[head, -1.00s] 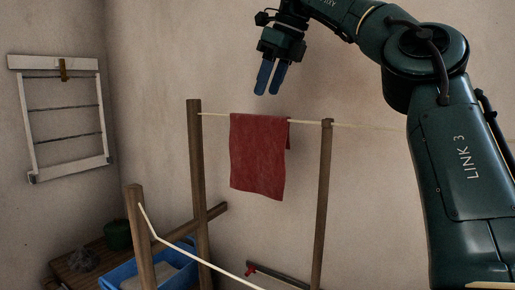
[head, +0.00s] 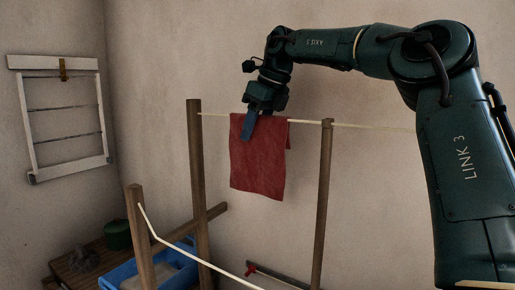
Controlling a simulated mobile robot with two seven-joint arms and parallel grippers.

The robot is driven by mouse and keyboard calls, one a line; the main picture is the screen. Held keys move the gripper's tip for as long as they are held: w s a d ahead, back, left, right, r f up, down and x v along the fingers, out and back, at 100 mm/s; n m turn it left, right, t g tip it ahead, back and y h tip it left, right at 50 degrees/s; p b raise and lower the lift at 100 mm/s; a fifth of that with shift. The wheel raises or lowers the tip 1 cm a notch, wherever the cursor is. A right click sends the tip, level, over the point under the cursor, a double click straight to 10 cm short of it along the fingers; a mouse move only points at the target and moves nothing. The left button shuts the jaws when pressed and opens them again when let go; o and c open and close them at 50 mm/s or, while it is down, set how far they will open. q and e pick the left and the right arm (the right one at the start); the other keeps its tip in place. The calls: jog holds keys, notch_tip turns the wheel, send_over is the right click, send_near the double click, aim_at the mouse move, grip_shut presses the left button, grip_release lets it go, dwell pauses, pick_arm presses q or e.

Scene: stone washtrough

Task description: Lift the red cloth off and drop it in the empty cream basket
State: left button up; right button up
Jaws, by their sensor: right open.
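The red cloth (head: 258,165) hangs folded over a pale line strung between two wooden posts. My right gripper (head: 248,132) comes down from above, its blue fingers in front of the cloth's upper edge near the line. Its jaws are open, though the two fingers overlap in this view. Whether a finger is behind the cloth is hidden. The cloth hangs straight and still spans the line. The cream basket is not in view. My left gripper is not in view.
Wooden posts (head: 195,170) and (head: 323,200) hold the line; a nearer post (head: 141,230) carries a slack cord. A blue tub (head: 125,274) and a green pot (head: 117,234) stand low at the left. A white frame (head: 65,120) hangs on the wall.

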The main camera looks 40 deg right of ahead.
jog(key=shift+f, duration=0.25)
dwell(0.5)
jog(key=shift+c, duration=0.2)
jog(key=c, duration=0.8)
jog(key=shift+r, duration=0.1)
